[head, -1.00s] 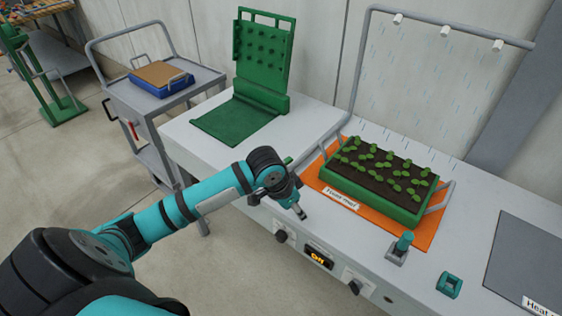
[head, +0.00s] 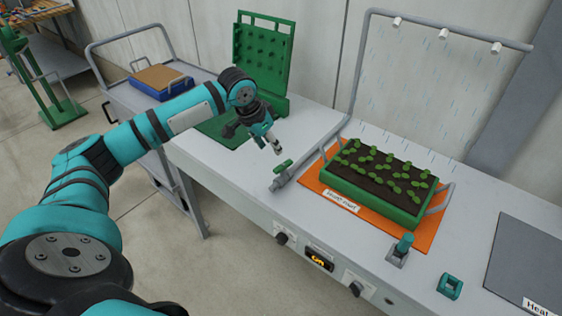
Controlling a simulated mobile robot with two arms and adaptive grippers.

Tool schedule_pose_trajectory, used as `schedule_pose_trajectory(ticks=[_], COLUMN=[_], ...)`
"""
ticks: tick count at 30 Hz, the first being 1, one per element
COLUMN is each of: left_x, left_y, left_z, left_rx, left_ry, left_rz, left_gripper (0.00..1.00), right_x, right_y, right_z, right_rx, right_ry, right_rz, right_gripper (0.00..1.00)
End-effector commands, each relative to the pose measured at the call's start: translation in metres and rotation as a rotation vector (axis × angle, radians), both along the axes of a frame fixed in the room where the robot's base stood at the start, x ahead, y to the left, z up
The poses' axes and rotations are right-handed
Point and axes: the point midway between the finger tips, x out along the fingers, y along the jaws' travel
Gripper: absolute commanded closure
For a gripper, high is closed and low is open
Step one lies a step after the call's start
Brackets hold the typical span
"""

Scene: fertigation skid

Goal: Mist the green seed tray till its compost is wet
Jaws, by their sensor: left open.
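The green seed tray (head: 372,201) with rows of seedlings stands on an orange mat (head: 330,193) under the mist bar. Its compost (head: 378,178) looks dark brown. The mist bar (head: 440,20) carries three white nozzles, with pale blue streaks (head: 405,85) falling below them. A green lever (head: 284,166) sits on the bar's grey pipe at the tray's left. My left gripper (head: 272,148) is open and empty, above the bench and a little above and left of the lever, apart from it. My right gripper is out of view.
A green frame with an upright pegged panel (head: 263,55) stands behind my left arm. A trolley (head: 110,85) holds a blue tray (head: 157,90). Knobs and a small lit display (head: 320,259) are on the bench front. Small teal fittings (head: 449,286) and a grey plate (head: 530,265) lie right.

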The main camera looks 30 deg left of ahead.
Motion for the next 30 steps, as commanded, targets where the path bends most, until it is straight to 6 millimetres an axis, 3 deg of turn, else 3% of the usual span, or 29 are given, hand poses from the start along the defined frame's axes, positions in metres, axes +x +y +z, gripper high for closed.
schedule_pose_trajectory(ticks=[9, 15, 28, 30], left_x=[0.025, 0.036, 0.039, 0.039], left_y=[-0.007, -0.009, -0.009, -0.009], left_z=[-0.063, -0.088, -0.097, -0.097], left_rx=[-0.001, 0.0, 0.002, 0.002], left_ry=[0.002, 0.0, -0.002, -0.002], left_rz=[0.001, 0.001, -0.001, -0.001], left_gripper=[0.6, 0.6, 0.6, 0.69], right_x=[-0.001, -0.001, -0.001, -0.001], right_y=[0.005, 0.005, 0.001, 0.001], right_z=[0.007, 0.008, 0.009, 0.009], right_rx=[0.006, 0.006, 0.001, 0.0], right_ry=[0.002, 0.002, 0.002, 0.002], right_rz=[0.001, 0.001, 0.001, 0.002], right_gripper=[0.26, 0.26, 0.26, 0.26])
